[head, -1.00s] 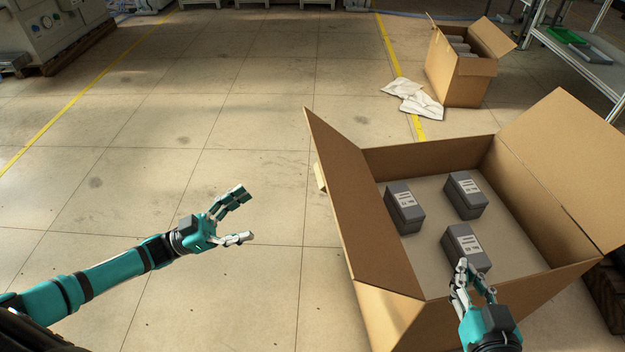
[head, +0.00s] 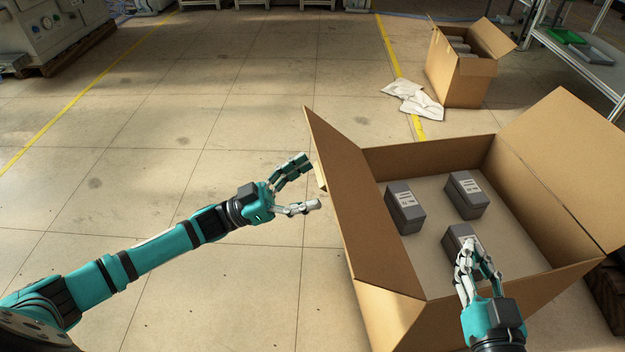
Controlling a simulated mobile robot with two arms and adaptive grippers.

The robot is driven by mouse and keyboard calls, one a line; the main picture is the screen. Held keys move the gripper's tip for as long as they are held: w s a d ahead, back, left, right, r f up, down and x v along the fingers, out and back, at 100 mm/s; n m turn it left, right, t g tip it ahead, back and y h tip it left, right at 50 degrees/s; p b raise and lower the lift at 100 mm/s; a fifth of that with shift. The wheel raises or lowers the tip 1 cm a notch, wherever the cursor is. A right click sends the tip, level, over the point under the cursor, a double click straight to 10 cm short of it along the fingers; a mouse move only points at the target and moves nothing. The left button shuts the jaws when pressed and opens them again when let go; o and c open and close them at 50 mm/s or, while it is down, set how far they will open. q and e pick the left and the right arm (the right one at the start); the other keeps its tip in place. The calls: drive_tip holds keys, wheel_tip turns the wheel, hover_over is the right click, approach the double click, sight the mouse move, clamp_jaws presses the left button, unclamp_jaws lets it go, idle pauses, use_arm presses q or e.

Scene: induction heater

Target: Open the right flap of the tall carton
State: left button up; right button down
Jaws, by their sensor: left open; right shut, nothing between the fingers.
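The large open carton (head: 390,318) stands at the lower right of the head view. Its right flap (head: 572,160) stands out past the right wall, tilted outward. Its left flap (head: 362,200) stands up along the left side, leaning. My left gripper (head: 308,182) is open and empty, just left of the left flap; I cannot tell whether it touches. My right gripper (head: 476,260) is shut with nothing in it, over the carton's near side, partly covering the nearest grey box (head: 454,236). I cannot tell whether it touches that box.
Two more grey boxes (head: 405,208) (head: 466,194) sit inside the carton. A smaller open carton (head: 465,85) stands behind, with white cloth (head: 412,97) beside it. A shelf (head: 590,62) stands at the upper right.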

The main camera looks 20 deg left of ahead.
use_arm(q)
drive_tip(key=shift+x, duration=0.8)
use_arm(e)
drive_tip(key=shift+r, duration=0.35)
use_arm(q)
drive_tip(key=shift+c, duration=0.5)
